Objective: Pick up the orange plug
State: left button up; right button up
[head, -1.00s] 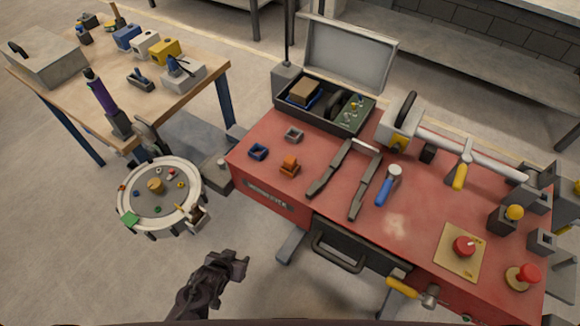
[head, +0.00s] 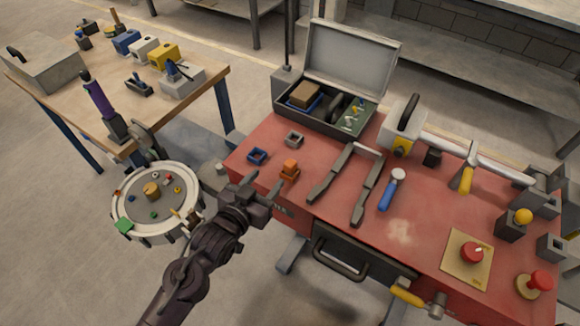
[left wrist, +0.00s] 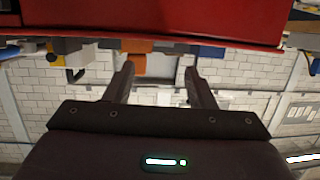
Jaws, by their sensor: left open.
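The orange plug (head: 289,171) stands on the red bench top near its left front edge. In the left wrist view, which looks upside down, the orange plug (left wrist: 132,64) shows beyond the fingers, near the left one. My left gripper (head: 270,196) is at the bench's front left edge, just in front of the plug and apart from it. Its two fingers are open with nothing between them, as the left wrist view also shows (left wrist: 159,74). My right gripper is in neither view.
An open case (head: 350,55) stands at the back. A round sandbed (head: 125,185) is left of the bench.

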aim_at(293, 160)
pick_arm(q)
jog(key=d+h, duration=0.1)
jog(key=d+r+m+t+h, duration=0.1)
jog(key=h, duration=0.1)
jog(key=shift+w+d+r+t, duration=0.15)
jog(key=shift+d+t, duration=0.15)
jog(key=p+x, duration=0.2)
jog(key=x, duration=0.5)
jog(key=shift+d, duration=0.15)
jog(key=shift+w+d, duration=0.2)
jog(key=shift+w, duration=0.05)
grip_shut()
